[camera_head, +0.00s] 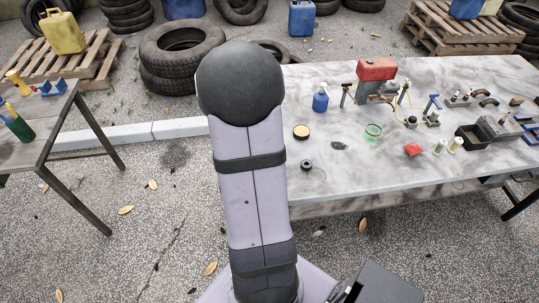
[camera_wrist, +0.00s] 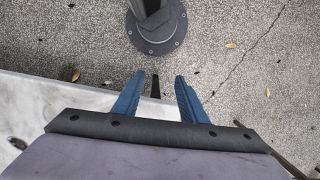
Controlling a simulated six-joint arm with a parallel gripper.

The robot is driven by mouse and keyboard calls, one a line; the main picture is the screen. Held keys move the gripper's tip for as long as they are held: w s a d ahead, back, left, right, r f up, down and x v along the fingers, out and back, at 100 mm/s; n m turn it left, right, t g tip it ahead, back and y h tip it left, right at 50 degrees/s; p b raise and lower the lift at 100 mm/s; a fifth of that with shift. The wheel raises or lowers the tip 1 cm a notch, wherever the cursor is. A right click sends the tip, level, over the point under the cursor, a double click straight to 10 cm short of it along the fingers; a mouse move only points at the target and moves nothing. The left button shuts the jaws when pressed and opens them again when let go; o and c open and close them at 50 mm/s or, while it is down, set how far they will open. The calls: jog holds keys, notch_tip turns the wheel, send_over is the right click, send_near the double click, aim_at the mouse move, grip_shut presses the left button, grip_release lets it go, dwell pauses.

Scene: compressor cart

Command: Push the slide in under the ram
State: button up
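My gripper (camera_wrist: 160,77) shows in the wrist view with its two blue fingers spread apart and nothing held between them. It hangs over the grey paved ground, beside a pale table edge. In the head view my arm stands upright in the middle and the fingers do not show. I cannot pick out the slide or the ram for sure. A red-topped machine (camera_head: 377,69) stands at the back of the marble-like table (camera_head: 345,178). A grey block-like device (camera_head: 500,127) sits at the table's right side, with a dark open box (camera_head: 470,138) beside it.
The front left of the tabletop is mostly clear. Another table (camera_head: 62,112) stands left.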

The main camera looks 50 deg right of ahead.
jog(key=d+m, duration=0.1)
jog(key=d, duration=0.2)
jog(key=w+d+m, duration=0.1)
jog(key=d, duration=0.3)
jog(key=d+f+m, duration=0.1)
jog(key=d, duration=0.3)
jog(key=shift+w+d+t+p, duration=0.1)
jog(key=shift+w+t+p, duration=0.1)
jog(key=shift+t+p, duration=0.2)
jog(key=w+d+r+m, duration=0.1)
jog(key=w+d, duration=0.1)
jog(key=d, duration=0.1)
jog(key=w+d+r+m+h, duration=0.1)
jog(key=w+d+m, duration=0.1)
jog(key=d, duration=0.1)
jog(key=w+d+r+m+t, duration=0.1)
jog(key=w+d+r, duration=0.1)
jog(key=shift+w+d+r+h, duration=0.1)
jog(key=shift+w+d+h, duration=0.05)
jog(key=shift+d+h, duration=0.25)
jog(key=m, duration=0.2)
jog(key=shift+s+a+m, duration=0.2)
jog(key=shift+a+m, duration=0.1)
jog(key=shift+f+p, duration=0.95)
jog(key=shift+f, duration=2.75)
